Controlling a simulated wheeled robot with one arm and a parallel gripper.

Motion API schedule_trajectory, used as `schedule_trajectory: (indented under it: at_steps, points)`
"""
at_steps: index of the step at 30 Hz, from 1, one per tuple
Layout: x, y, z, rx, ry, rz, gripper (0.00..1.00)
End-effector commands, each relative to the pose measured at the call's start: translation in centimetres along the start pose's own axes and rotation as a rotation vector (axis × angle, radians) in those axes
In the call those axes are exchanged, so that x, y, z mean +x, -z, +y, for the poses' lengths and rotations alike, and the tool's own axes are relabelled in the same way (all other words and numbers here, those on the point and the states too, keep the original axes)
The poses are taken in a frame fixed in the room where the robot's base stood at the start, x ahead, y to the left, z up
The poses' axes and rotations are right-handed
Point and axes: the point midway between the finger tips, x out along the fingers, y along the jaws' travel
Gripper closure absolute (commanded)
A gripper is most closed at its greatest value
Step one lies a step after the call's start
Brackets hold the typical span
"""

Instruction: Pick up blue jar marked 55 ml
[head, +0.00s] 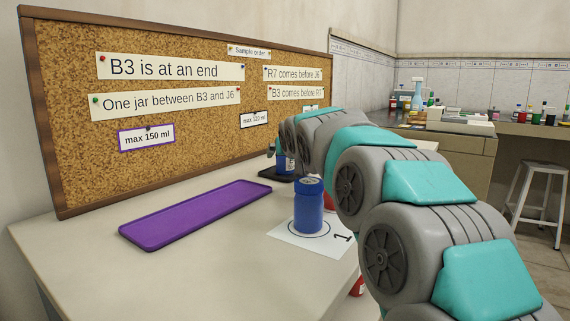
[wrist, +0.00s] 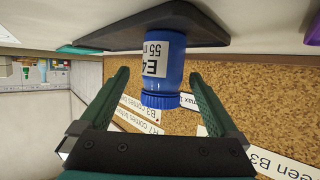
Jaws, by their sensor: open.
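In the wrist view, which is upside down, a blue jar (wrist: 172,72) with a white label reading "E4" and "55" stands on a black tray (wrist: 110,38). My gripper (wrist: 158,73) is open, with its green fingers on either side of the jar. A gap shows beside each finger. In the head view the same jar (head: 284,163) is partly hidden behind my arm, on the black tray (head: 270,174). My gripper is mostly hidden there by the arm.
Another blue jar (head: 308,208) stands on a white card (head: 288,232) marked 1, with something red partly hidden behind it. An empty purple tray (head: 195,214) lies left. A corkboard (head: 75,180) with notes stands behind the table. The table's front left is clear.

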Motion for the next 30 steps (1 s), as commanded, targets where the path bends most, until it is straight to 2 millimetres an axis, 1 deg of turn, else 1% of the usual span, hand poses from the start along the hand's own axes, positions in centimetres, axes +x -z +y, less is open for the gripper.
schedule_trajectory:
  at_steps: [5,9,12,15,21,30]
  points:
    - [1.8,-0.2,-0.2,0.0,0.001,-0.001,0.03]
    - [3.5,-0.1,-0.4,0.0,0.001,0.0,0.03]
    - [4.5,-0.1,-0.3,-0.001,0.0,0.0,0.03]
    - [4.9,-0.2,-0.3,-0.001,0.0,-0.001,0.03]
    - [4.8,-0.1,-0.3,-0.001,0.0,0.0,0.04]
    - [4.8,-0.1,-0.3,0.0,0.0,0.0,0.38]
